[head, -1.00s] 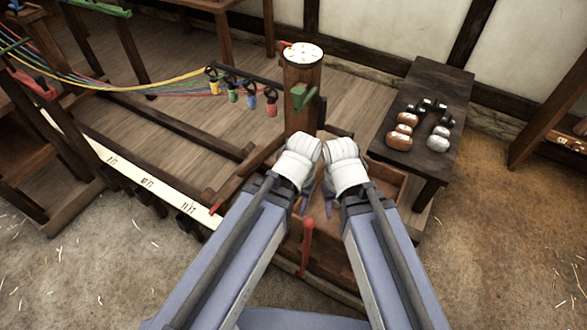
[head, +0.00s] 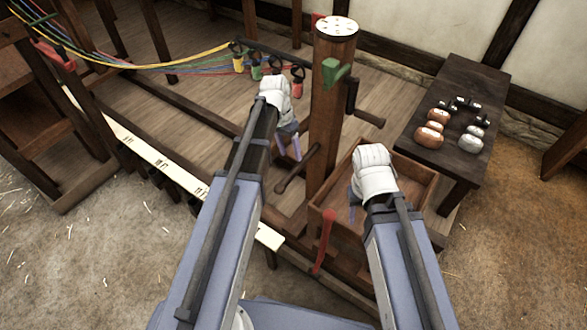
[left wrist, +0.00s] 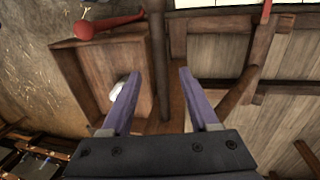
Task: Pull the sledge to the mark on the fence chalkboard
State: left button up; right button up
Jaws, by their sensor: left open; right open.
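A wooden post (head: 325,115) with a white marked disc on top (head: 336,26) stands by the rails and looks like part of the sledge. A green lever (head: 335,72), a dark crank (head: 362,112) and a lower bar handle (head: 297,168) are on or beside it. An open wooden tray (head: 418,205) with a red lever (head: 323,240) adjoins it. My left gripper (head: 290,147) is open left of the post; its empty jaws (left wrist: 158,92) show in the left wrist view. My right gripper (head: 353,193) is open over the tray. I cannot make out a chalkboard.
A pale marked scale strip (head: 155,168) runs along the near rail. Coloured ropes (head: 150,60) stretch left from several hooks (head: 270,68). A dark table (head: 455,125) with several weights stands at right. Straw-strewn floor (head: 80,245) is free at near left.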

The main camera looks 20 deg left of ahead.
aim_at(293, 169)
pick_arm(q)
jog(key=f+b, duration=0.3)
jog(key=d+f+b, duration=0.1)
jog(key=f+b, duration=0.3)
jog(key=shift+s+d+f, duration=0.15)
jog(key=shift+s+d, duration=0.05)
jog(key=shift+c, duration=0.2)
grip_shut()
jog(key=shift+a, duration=0.1)
dwell(1.1)
